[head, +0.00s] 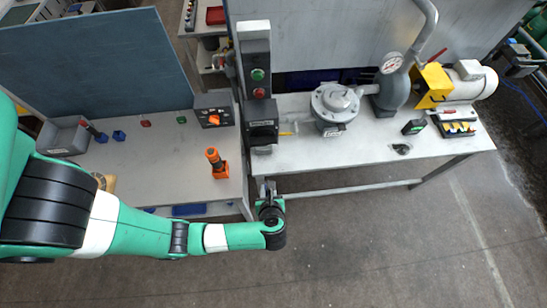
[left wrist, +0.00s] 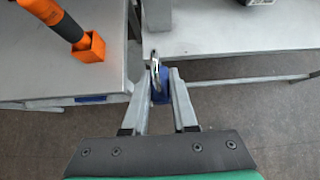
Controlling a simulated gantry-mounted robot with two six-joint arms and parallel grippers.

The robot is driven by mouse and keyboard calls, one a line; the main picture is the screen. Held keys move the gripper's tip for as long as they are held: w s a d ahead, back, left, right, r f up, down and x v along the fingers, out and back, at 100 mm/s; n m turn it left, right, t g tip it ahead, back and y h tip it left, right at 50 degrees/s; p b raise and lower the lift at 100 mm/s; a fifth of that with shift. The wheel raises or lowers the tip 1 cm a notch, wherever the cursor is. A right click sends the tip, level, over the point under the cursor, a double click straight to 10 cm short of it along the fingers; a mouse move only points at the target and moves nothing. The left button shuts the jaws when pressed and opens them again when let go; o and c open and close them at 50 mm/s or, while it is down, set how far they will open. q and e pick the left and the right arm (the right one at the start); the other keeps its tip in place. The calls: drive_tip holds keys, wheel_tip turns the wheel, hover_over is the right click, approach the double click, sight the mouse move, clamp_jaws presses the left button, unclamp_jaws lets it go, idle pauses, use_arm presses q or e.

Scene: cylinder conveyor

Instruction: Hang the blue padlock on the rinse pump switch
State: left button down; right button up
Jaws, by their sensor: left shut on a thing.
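My left gripper (head: 267,190) is in front of the gap between the two benches, below the control column. In the left wrist view, its fingers (left wrist: 160,92) are shut on the blue padlock (left wrist: 160,96), with the silver shackle (left wrist: 154,66) pointing up and away. In the head view, the padlock is too small to make out. The column carries a dark switch box (head: 262,130), above and beyond the gripper. Another switch box with an orange-red knob (head: 213,118) stands on the left bench. I cannot read which label says rinse pump. My right gripper is out of view.
An orange-handled tool in an orange holder (head: 217,163) stands near the left bench's edge. The right bench (head: 330,158) holds a grey pump (head: 335,104) and a motor (head: 468,82). Its front strip is mostly clear.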

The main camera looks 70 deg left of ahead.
use_arm(q)
drive_tip(key=shift+r, duration=0.1)
drive_tip(key=w+a, duration=0.3)
drive_tip(key=a, duration=0.6)
drive_tip(key=shift+a+p, duration=0.25)
drive_tip(key=shift+p, duration=0.1)
idle(0.6)
idle(0.5)
drive_tip(key=a, duration=0.2)
drive_tip(key=w+a, duration=0.1)
drive_tip(key=shift+a, duration=0.4)
idle(0.5)
drive_tip(key=shift+p, duration=0.4)
idle(0.7)
